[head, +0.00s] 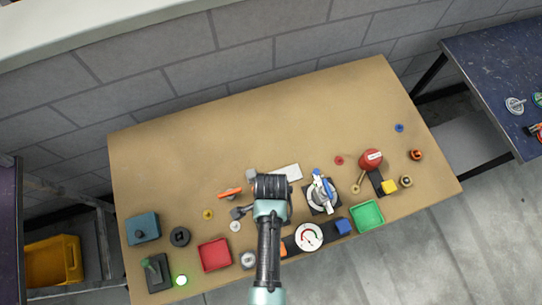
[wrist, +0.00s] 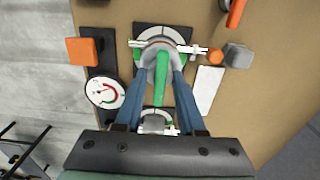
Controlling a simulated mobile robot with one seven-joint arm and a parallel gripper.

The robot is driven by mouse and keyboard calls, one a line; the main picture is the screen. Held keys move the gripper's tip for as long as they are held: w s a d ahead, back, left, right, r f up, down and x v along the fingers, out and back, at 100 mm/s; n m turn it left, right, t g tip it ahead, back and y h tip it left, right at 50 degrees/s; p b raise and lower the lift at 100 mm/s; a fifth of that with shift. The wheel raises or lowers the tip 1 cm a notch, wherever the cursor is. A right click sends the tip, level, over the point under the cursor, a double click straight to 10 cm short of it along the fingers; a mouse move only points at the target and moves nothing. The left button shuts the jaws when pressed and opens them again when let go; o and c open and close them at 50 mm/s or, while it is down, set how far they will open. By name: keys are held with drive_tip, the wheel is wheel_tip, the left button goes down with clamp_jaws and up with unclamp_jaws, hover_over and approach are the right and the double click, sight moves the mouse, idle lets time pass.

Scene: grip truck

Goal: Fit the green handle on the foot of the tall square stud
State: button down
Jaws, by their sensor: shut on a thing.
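My gripper (wrist: 161,76) is shut on the green handle (wrist: 161,68), which shows between its two blue fingers in the wrist view. The handle's far end overlaps a round grey valve body (wrist: 150,52) on a dark base plate (wrist: 142,29). I cannot tell whether the handle touches it. More green shows at the left of that body. The tall square stud cannot be made out; the handle and fingers cover the middle of the valve.
A gauge (head: 308,236), a blue block (head: 344,227) and a green tray (head: 367,216) are near the front edge. A white plate (head: 288,172) and a grey cube (head: 252,174) lie behind. The bench's back is clear.

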drive_tip(key=shift+f, duration=0.3)
idle(0.6)
drive_tip(key=shift+c, duration=2.1)
unclamp_jaws()
drive_tip(key=o, duration=0.3)
wheel_tip(320, 180, up, 8)
drive_tip(key=p, duration=0.7)
drive_tip(key=shift+f+p, duration=0.2)
drive_tip(key=shift+p, duration=0.1)
drive_tip(key=shift+f, duration=0.1)
